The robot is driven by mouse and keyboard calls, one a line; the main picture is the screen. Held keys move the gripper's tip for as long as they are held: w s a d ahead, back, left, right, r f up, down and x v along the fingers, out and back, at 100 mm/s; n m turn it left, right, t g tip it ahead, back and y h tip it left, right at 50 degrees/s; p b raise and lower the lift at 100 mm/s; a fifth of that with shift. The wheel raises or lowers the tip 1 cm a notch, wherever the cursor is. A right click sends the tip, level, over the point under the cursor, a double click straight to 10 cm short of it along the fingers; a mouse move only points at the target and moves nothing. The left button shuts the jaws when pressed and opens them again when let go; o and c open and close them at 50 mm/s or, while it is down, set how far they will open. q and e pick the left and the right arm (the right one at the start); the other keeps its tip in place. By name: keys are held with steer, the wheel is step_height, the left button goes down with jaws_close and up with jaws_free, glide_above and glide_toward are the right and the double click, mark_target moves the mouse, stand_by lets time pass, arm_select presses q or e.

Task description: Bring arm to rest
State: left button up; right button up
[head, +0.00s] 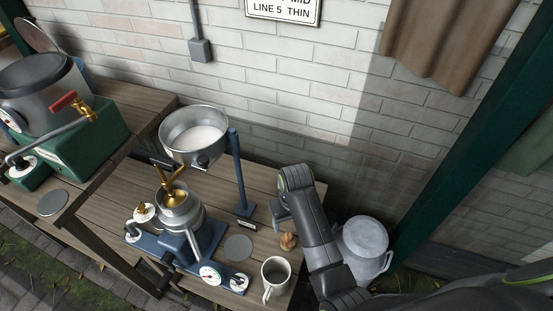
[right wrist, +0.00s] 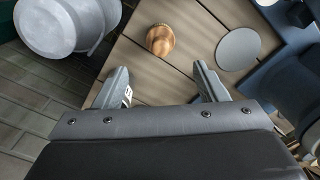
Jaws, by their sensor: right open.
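My right arm reaches in from the lower right in the head view. Its gripper (head: 280,212) hangs over the right end of the wooden table (head: 262,183), close to a small round wooden piece (head: 288,241). In the right wrist view the two fingers (right wrist: 160,88) are spread wide with nothing between them. The wooden piece (right wrist: 160,39) lies on the table beyond the fingertips, apart from them. My left gripper is in neither view.
A steel bowl of white liquid (head: 195,135), a blue-based machine (head: 185,240), a grey disc (head: 238,247) and a mug (head: 275,278) crowd the table. A lidded metal can (head: 362,248) stands right of the table. A green machine (head: 75,140) sits on the left table.

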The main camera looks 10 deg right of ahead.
steer(key=s+d+m+t, duration=0.2)
steer(key=s+d, duration=0.9)
steer(key=s+d+r+t+h, duration=0.1)
steer(key=s+d+r, duration=0.25)
steer(key=s, duration=0.25)
steer(key=s+d+r+t+h, duration=0.1)
steer(key=s+d+r, duration=0.1)
steer(key=s+r, duration=0.35)
step_height(320, 180, down, 27)
steer(key=s+d+g, duration=0.1)
steer(key=d+g, duration=0.1)
steer(key=s+a+f, duration=0.1)
steer(key=s+f, duration=1.4)
steer(key=shift+a+f+g+y, duration=0.2)
steer(key=shift+a+g+y, duration=0.15)
steer(key=shift+g+y, duration=0.05)
